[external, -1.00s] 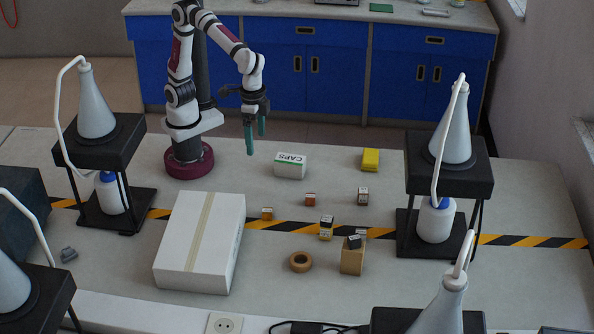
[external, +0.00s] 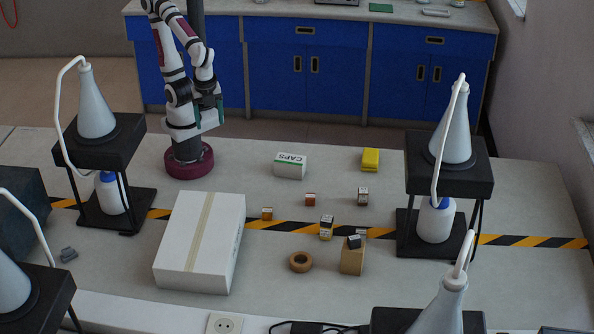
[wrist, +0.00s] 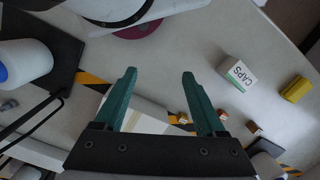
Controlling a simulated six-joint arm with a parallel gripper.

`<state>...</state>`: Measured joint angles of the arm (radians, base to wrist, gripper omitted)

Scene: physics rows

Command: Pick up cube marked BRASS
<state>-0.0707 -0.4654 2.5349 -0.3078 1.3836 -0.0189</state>
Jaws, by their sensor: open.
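Several small cubes lie on the table in the external view: an orange-brown one (external: 267,213), a reddish-brown one (external: 310,200), and a brown one with a pale, marked top (external: 363,197). A yellowish cube with a dark-topped one above it (external: 326,228) stands on the striped tape. A dark cube (external: 354,242) rests on a cardboard block. Their lettering is too small to read, so I cannot tell which is BRASS. My gripper (external: 208,112) is open and empty, raised beside my base, far from the cubes. Its teal fingers (wrist: 158,76) are spread in the wrist view.
A large white box (external: 200,243) lies left of the cubes. The CAPS box (external: 290,166) and a yellow block (external: 370,159) are behind them. A tape roll (external: 301,262) and the cardboard block (external: 352,262) are in front. Black stands with flasks flank the table.

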